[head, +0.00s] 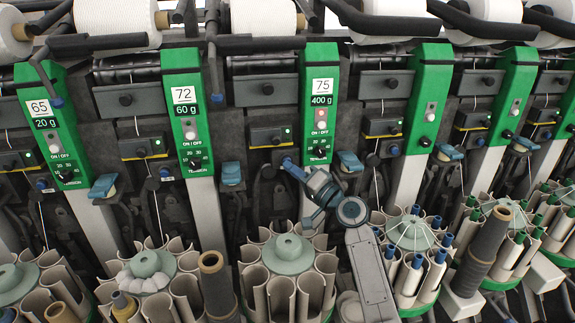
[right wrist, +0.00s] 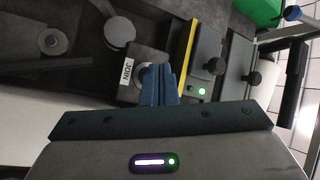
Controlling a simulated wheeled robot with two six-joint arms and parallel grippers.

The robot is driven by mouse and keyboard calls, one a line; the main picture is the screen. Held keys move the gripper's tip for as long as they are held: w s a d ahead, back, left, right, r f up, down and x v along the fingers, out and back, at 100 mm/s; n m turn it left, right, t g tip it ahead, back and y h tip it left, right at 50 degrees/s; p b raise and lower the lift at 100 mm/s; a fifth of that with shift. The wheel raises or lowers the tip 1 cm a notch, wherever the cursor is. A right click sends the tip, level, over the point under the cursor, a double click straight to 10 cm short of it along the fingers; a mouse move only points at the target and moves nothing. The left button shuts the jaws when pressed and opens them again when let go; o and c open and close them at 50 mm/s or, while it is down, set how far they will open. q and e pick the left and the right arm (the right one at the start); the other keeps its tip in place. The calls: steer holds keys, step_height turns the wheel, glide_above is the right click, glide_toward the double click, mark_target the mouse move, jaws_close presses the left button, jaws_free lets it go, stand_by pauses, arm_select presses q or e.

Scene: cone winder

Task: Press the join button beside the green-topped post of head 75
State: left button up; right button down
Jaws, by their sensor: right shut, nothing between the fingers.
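A "JOIN" label (right wrist: 127,70) on a grey block shows in the right wrist view, just left of the fingertips. The join button itself is mostly hidden by the fingers. My right gripper (head: 291,166) is shut and empty, its blue fingertips low and left of the post; it also shows in the right wrist view (right wrist: 160,76). The tips are at or very near the button spot; I cannot tell whether they touch. My left gripper is not in view.
Posts of head 72 (head: 185,110) and head 65 (head: 43,115) stand to the left. A dark box with a yellow edge (right wrist: 198,62) and a green light is close right of the fingers. Bobbin magazines (head: 288,254) stand below; white yarn packages (head: 262,17) lie above.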

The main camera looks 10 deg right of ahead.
steer(key=shift+w+b, duration=0.4)
stand_by(0.7)
stand_by(0.3)
steer(key=shift+s+p, duration=0.3)
steer(key=shift+s, duration=0.55)
steer(key=shift+s+p, duration=0.75)
steer(key=shift+s, duration=1.75)
steer(key=shift+r, duration=0.1)
